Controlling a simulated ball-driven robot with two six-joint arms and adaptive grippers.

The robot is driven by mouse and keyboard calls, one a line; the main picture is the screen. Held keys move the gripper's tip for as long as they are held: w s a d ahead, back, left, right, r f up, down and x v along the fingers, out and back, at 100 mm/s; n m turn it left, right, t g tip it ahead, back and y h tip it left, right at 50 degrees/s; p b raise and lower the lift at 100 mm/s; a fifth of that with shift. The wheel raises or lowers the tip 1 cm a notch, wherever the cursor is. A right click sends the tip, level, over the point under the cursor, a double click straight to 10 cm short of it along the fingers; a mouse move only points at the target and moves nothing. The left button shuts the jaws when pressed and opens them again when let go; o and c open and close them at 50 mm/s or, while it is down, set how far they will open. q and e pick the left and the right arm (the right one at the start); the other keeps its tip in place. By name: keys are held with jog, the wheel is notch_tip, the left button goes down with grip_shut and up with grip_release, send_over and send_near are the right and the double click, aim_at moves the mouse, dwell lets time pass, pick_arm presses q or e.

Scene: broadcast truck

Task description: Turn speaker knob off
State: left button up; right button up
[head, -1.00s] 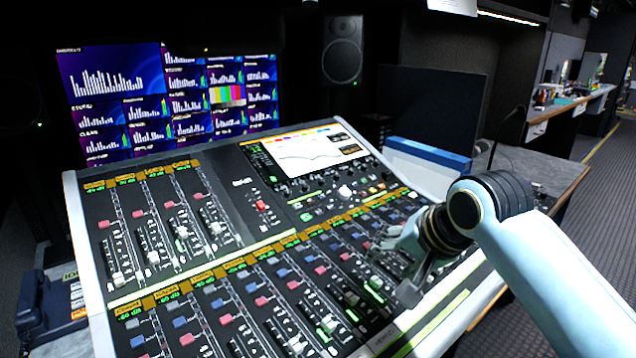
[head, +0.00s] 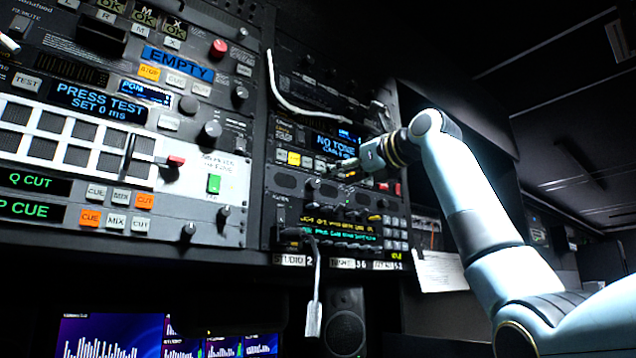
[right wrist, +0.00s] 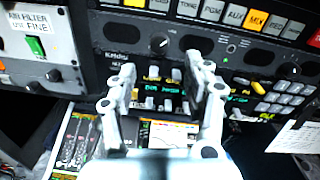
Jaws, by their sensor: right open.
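A black round knob with a white mark (right wrist: 160,45) sits on a dark rack panel between two speaker grilles in the right wrist view. It appears to be the small knob (head: 312,183) on the grille panel in the head view. My right gripper (head: 342,167) is in front of this rack, reaching in from the right. In the right wrist view my right gripper (right wrist: 163,72) has its two fingers spread and empty, with the knob beyond the gap between them. I cannot tell the exact distance to the knob. My left gripper is not in view.
A second knob (right wrist: 294,69) is at the panel's right. A keypad (right wrist: 283,97) is below it. A white cable (head: 300,105) hangs across the rack above, and a short cable with a tag (head: 313,318) hangs below. The mixing console (right wrist: 85,140) lies underneath.

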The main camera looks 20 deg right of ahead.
aim_at(316, 183)
jog(key=p+x, duration=0.2)
jog(key=x, duration=0.5)
jog(key=shift+w+r+p, duration=0.1)
jog(key=shift+w+p, duration=0.05)
jog(key=shift+p, duration=0.15)
jog(key=shift+w+a, duration=0.2)
jog(key=shift+w, duration=0.15)
grip_shut()
